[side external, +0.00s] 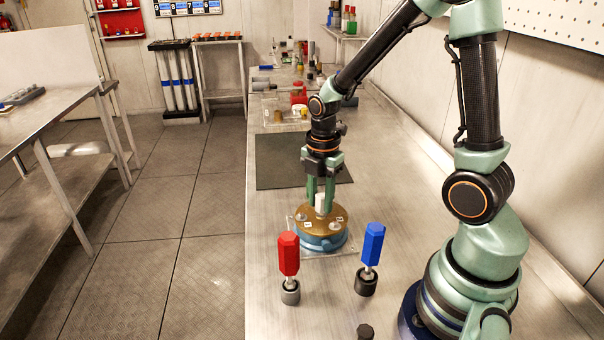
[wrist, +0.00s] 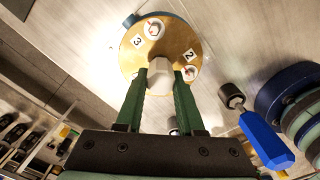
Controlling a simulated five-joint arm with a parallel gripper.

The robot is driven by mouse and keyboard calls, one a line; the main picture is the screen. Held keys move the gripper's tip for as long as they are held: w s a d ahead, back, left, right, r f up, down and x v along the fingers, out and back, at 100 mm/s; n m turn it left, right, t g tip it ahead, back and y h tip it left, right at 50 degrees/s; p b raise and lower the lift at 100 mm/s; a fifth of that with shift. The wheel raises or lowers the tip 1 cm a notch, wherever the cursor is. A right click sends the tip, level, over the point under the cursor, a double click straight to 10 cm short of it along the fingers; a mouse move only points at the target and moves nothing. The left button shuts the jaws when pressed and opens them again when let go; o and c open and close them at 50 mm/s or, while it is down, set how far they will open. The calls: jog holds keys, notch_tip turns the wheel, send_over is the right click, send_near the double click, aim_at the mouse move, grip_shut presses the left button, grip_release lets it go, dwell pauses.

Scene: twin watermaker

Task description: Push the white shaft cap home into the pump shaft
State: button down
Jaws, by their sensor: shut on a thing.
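The white shaft cap (side external: 321,203) stands upright over the middle of the brass-topped pump (side external: 340,222), which has a blue base. My gripper (side external: 320,195) points down over the pump with its green fingers shut on the cap. In the wrist view the white cap (wrist: 157,73) sits between the two fingertips (wrist: 160,72), in front of the brass face (wrist: 187,35) marked 2 and 3. The cap's lower end and the pump shaft are hidden, so I cannot tell how deep the cap sits.
A red-handled tool (side external: 288,254) and a blue-handled tool (side external: 373,246) stand in dark holders in front of the pump. A dark mat (side external: 280,165) lies behind it. Several items crowd the far bench end. The bench's left edge is near the pump.

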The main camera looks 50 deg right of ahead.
aim_at(321, 195)
jog(key=shift+f, duration=0.55)
jog(key=shift+c, duration=2.2)
grip_release()
notch_tip(321, 195, up, 12)
